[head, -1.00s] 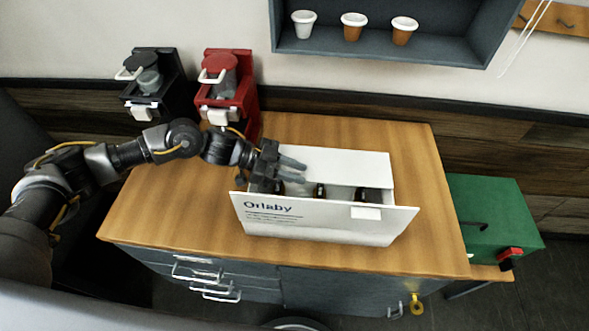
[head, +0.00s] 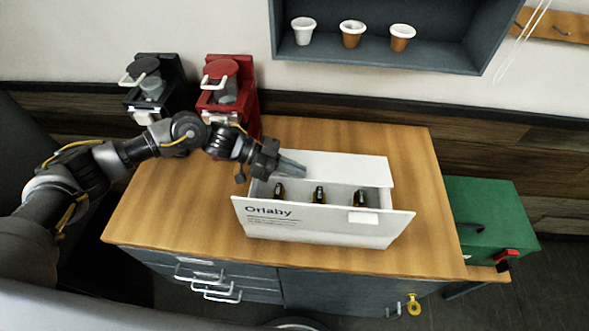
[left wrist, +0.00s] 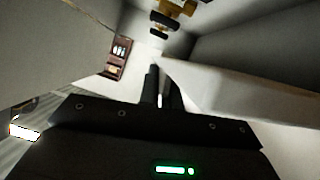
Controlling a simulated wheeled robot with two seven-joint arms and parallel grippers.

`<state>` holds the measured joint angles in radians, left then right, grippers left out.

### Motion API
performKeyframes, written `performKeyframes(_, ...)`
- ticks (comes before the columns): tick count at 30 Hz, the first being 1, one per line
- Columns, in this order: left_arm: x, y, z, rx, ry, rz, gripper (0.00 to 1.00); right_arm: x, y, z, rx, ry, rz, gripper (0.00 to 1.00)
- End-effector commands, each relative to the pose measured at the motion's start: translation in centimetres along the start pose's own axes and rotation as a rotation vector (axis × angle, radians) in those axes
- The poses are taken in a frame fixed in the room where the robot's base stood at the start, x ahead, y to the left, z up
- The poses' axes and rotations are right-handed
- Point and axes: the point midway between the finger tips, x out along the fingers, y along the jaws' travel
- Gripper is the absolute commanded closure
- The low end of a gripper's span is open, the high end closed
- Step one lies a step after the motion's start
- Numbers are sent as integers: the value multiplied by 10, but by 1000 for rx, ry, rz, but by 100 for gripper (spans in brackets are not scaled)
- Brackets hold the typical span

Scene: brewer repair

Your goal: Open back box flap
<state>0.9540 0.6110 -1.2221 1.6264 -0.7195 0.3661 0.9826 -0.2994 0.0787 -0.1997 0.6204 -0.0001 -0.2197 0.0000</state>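The white Orlaby box (head: 320,227) stands on the wooden cabinet top. Its front flap is folded outward, and the interior with dark bottles (head: 318,194) is visible. The back flap (head: 345,168) shows as a white panel at the box's rear, reaching over the back of the opening. My left gripper (head: 292,167) is at the box's back left corner, its fingers at the left end of the back flap. In the left wrist view the fingers (left wrist: 163,88) are together, beside the edge of a white panel (left wrist: 225,95). Whether they touch it is unclear. My right gripper is not in view.
A shelf with a white cup (head: 303,31) and two brown cups hangs above. A green box (head: 492,215) is at right. The wooden top (head: 165,205) is clear left of the box.

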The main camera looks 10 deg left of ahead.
Motion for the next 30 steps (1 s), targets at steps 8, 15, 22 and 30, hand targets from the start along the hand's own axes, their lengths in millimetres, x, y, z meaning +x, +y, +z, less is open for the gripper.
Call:
performKeyframes(8, -8, -8, -22, -187, 1, 76, 100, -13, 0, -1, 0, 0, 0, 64)
performKeyframes(15, -14, -16, -33, -178, 2, 72, 100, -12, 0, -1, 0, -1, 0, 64)
performKeyframes(22, -16, -20, -39, -175, 3, 72, 100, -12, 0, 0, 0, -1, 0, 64)
performKeyframes(30, -16, -21, -40, -175, 2, 72, 100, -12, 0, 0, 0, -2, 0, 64)
